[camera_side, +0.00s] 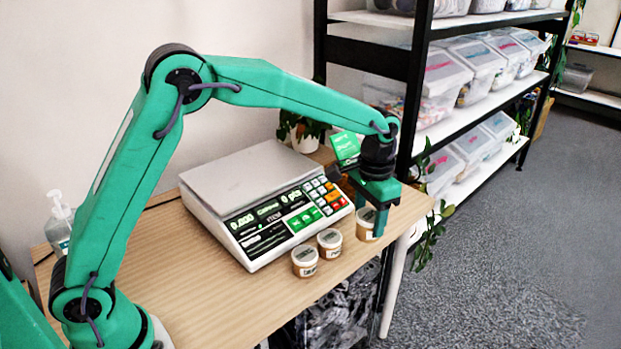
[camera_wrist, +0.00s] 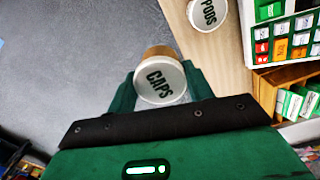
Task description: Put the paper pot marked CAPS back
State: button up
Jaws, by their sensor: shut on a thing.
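The paper pot marked CAPS (camera_wrist: 160,82) has a white lid with black letters and a brown side. It sits between the two fingers of my gripper (camera_wrist: 158,90) in the wrist view, lid facing the camera. In the side view my gripper (camera_side: 372,217) points down near the table's right end, shut on this pot (camera_side: 365,226). I cannot tell whether the pot's base touches the table. A second pot, marked PODS (camera_wrist: 207,13), stands beside it on the table.
Two like pots, a middle one (camera_side: 329,243) and a left one (camera_side: 304,262), stand in a row along the front of the wooden table (camera_side: 215,300). A counting scale (camera_side: 262,195) stands behind them. A black shelf rack with clear bins (camera_side: 440,85) is at the right.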

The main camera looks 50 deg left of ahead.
jog(key=w+a+f, duration=0.2)
jog(key=a, duration=0.1)
jog(key=w+a+f, duration=0.2)
jog(key=a, duration=0.1)
jog(key=w+a+f, duration=0.2)
jog(key=a+f, duration=0.1)
jog(key=shift+w+a, duration=0.3)
jog(key=shift+a, duration=0.05)
jog(key=shift+f, duration=1.95)
jog(key=shift+f, duration=0.1)
jog(key=o, duration=1)
jog(key=shift+o, duration=0.2)
notch_tip(320, 180, up, 12)
